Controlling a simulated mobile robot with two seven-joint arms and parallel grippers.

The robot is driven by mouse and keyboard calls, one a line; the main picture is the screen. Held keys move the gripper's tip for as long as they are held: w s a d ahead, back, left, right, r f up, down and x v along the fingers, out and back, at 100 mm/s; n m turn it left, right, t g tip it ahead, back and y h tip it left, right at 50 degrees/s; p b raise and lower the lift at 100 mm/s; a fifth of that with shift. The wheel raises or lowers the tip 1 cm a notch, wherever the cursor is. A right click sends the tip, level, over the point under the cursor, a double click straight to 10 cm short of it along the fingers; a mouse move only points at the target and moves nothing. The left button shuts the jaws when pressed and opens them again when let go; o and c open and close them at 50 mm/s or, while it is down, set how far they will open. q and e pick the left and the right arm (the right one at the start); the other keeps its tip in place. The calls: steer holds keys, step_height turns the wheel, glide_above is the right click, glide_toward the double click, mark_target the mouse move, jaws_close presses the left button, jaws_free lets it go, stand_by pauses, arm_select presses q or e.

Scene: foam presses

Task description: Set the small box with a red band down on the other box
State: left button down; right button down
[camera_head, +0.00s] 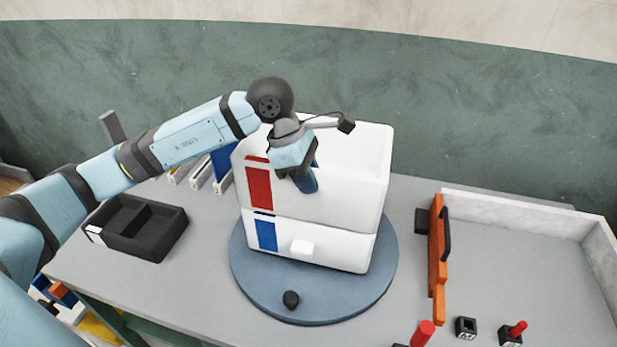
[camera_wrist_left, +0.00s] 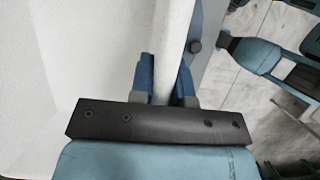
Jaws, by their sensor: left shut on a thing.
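The small box with a red band (camera_head: 339,205) is white and open-topped, with the red band on its left front. It sits directly above the other box (camera_head: 340,250), which is white with a blue band and stands on a round blue-grey plate (camera_head: 386,285). Whether the two boxes fully touch is hard to tell, but no gap shows. My left gripper (camera_head: 305,182) is shut on the near wall of the red-banded box; the left wrist view shows its blue fingers (camera_wrist_left: 166,82) on both sides of that white wall. My right gripper is not in view.
A black divided tray (camera_head: 150,245) lies left on the grey table. An orange bar with a black handle (camera_head: 437,255) stands right, beside a pale walled area (camera_head: 530,215). Small red-topped parts (camera_head: 513,333) lie front right.

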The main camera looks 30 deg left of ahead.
arm_select(q)
steer(key=shift+f, duration=0.2)
steer(key=c, duration=1)
jaws_free()
steer(key=b+v, duration=0.1)
steer(key=v, duration=1.3)
steer(key=shift+f, duration=0.1)
